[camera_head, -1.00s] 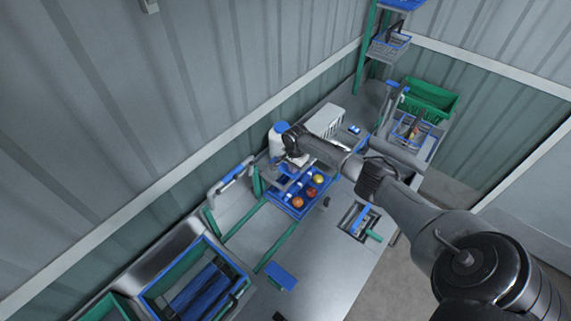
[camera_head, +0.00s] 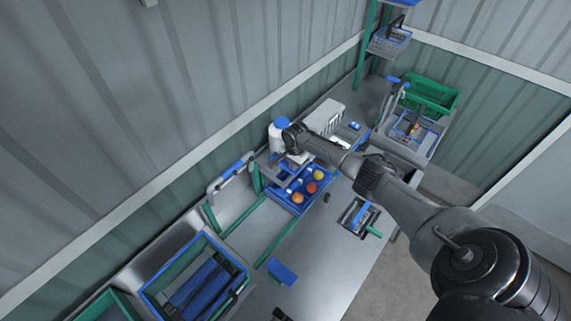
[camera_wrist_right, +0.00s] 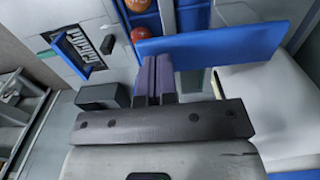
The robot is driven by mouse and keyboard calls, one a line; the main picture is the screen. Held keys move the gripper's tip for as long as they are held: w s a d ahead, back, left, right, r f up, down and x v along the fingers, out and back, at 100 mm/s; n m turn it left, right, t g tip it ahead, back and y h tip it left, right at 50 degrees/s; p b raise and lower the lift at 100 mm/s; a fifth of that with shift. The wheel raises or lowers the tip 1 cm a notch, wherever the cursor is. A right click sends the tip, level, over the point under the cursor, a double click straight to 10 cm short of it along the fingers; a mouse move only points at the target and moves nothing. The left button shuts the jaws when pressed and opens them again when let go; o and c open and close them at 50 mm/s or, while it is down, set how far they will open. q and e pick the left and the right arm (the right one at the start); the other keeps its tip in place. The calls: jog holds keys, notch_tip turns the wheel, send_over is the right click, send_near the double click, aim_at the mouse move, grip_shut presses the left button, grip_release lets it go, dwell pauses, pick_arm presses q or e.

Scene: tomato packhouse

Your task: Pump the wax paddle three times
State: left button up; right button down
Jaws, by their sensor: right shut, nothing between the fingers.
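My right gripper (camera_head: 297,159) hangs beside a white container with a blue top (camera_head: 281,129) on the bench; its fingertips are hard to make out in the head view. In the right wrist view my right gripper (camera_wrist_right: 155,75) is shut and empty, its two dark purple fingers together. A flat blue plate (camera_wrist_right: 215,45), possibly the wax paddle, lies just past the fingertips. I cannot tell whether they touch. A rounded white body (camera_wrist_right: 265,105) stands to the right of the fingers. My left gripper does not show.
A blue tray (camera_head: 279,207) with several red, orange and yellow fruits lies just in front of my right gripper. A small fixture (camera_head: 358,216) with a green handle sits to the right. A green crate (camera_head: 428,95) stands at the far end.

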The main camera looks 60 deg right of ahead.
jog(key=shift+f+b, duration=0.95)
jog(key=shift+f, duration=0.75)
jog(key=shift+r, duration=0.1)
notch_tip(320, 180, up, 2)
jog(key=p, duration=0.3)
jog(key=shift+r, duration=0.2)
jog(key=shift+r+p, duration=1.25)
jog(key=shift+p, duration=0.1)
